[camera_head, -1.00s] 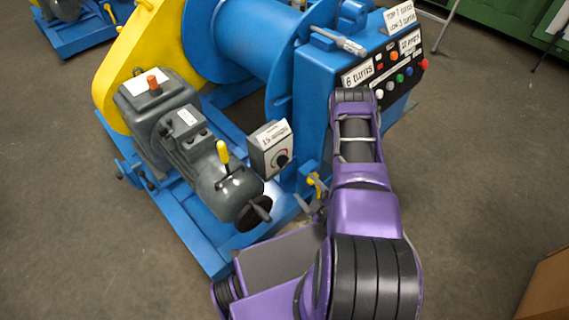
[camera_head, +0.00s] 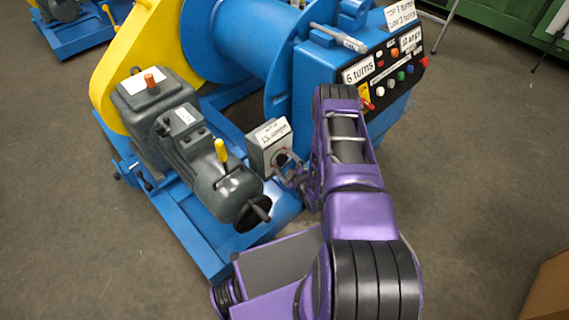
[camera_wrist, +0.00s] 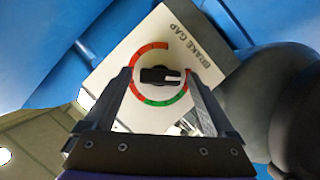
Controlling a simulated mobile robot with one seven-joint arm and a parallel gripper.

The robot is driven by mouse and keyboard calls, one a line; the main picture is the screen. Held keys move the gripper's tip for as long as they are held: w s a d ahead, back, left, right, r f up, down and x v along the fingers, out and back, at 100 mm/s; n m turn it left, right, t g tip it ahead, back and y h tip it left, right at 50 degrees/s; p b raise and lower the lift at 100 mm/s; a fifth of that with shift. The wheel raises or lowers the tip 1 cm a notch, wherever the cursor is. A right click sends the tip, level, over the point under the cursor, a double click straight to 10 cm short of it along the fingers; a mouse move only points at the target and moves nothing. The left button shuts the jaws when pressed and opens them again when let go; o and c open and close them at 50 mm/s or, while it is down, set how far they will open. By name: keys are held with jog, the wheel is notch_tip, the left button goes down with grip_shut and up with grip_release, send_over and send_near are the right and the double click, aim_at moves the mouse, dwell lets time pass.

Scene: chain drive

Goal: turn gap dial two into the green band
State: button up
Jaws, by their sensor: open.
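The gap dial (camera_wrist: 160,76) shows in the wrist view as a black knob with its bar lying roughly level in the picture. A ring of red and green surrounds it on a pale panel (camera_wrist: 192,38) marked "BRAKE GAP". The green band (camera_wrist: 166,100) is along the ring's lower side, with red at the left and top. My gripper (camera_wrist: 160,78) is open, its fingers on either side of the knob, with gaps visible between. I cannot tell its depth over the knob. In the head view, my gripper (camera_head: 293,174) is at the small box (camera_head: 270,146) carrying the dial.
A dark grey motor (camera_head: 205,165) with a yellow lever (camera_head: 221,151) stands left of the box. The blue winch housing (camera_head: 318,75) with a black button panel (camera_head: 398,75) rises behind my arm. Open floor (camera_head: 480,160) lies to the right.

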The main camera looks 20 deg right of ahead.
jog(key=c, duration=1.4)
jog(key=shift+d, duration=0.1)
jog(key=shift+d+r+m+g+y, duration=0.1)
jog(key=shift+m+g+y, duration=0.4)
jog(key=shift+m, duration=0.6)
jog(key=shift+d+m+g+y, duration=0.1)
jog(key=shift+m+g+y, duration=0.2)
jog(key=shift+m+y, duration=0.7)
jog(key=m+y, duration=0.1)
jog(key=m, duration=0.2)
jog(key=shift+w+d+g, duration=0.1)
jog(key=shift+g, duration=0.2)
jog(key=shift+d+m+y, duration=0.1)
jog(key=shift+m+y, duration=0.8)
jog(key=shift+m, duration=0.3)
